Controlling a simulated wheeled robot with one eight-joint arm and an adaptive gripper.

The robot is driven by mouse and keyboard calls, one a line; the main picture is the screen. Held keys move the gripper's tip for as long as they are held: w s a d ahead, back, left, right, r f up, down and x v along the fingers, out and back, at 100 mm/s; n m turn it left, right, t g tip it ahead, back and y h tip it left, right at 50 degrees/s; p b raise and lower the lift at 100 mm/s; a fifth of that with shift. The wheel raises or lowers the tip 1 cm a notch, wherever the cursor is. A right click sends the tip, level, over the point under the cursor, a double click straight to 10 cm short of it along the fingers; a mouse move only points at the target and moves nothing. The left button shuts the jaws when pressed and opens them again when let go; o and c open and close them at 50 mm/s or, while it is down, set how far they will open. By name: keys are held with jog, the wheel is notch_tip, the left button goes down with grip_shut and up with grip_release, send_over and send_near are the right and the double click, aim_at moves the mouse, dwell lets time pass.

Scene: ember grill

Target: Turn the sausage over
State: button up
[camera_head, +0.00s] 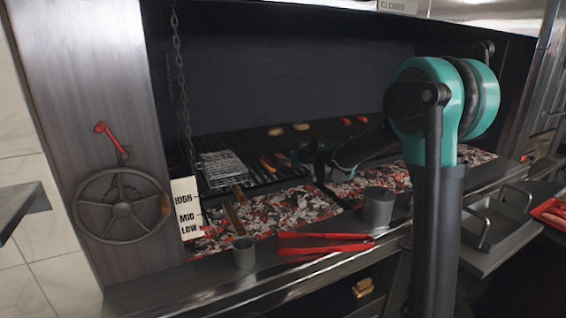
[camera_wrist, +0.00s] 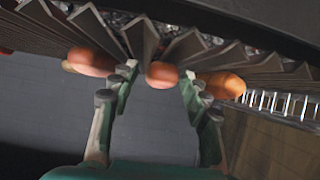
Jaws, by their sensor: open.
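Three orange-brown sausages lie on the grill grate in the wrist view: one at left (camera_wrist: 88,62), a middle sausage (camera_wrist: 162,75) and one at right (camera_wrist: 222,85). My gripper (camera_wrist: 158,80) is open. Its green fingers stand either side of the middle sausage, with gaps; the fingertips are close to the neighbouring sausages. I cannot tell whether they touch. In the camera_head view an orange sausage (camera_head: 267,165) lies left of my gripper (camera_head: 308,160), whose fingers are dark and small there. My gripper and arm hide part of the grate.
A wire grill basket (camera_head: 222,165) lies left on the slatted grate (camera_head: 240,143). Yellowish pieces (camera_head: 275,131) and red pieces (camera_head: 346,121) lie farther back. Glowing coals (camera_head: 290,207) are in front.

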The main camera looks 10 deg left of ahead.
jog(key=c, duration=0.9)
notch_tip(320, 180, up, 11)
jog(key=m+t+y, duration=0.1)
jog(key=m+t, duration=0.2)
jog(key=m, duration=3.3)
jog(key=shift+c, duration=0.2)
jog(key=f, duration=0.1)
jog(key=w+a+f, duration=0.1)
jog(key=f, duration=0.2)
jog(key=shift+w+a+f, duration=0.2)
jog(key=shift+w+f, duration=0.05)
jog(key=shift+w, duration=0.1)
jog(key=shift+f, duration=0.55)
jog(key=o, duration=0.7)
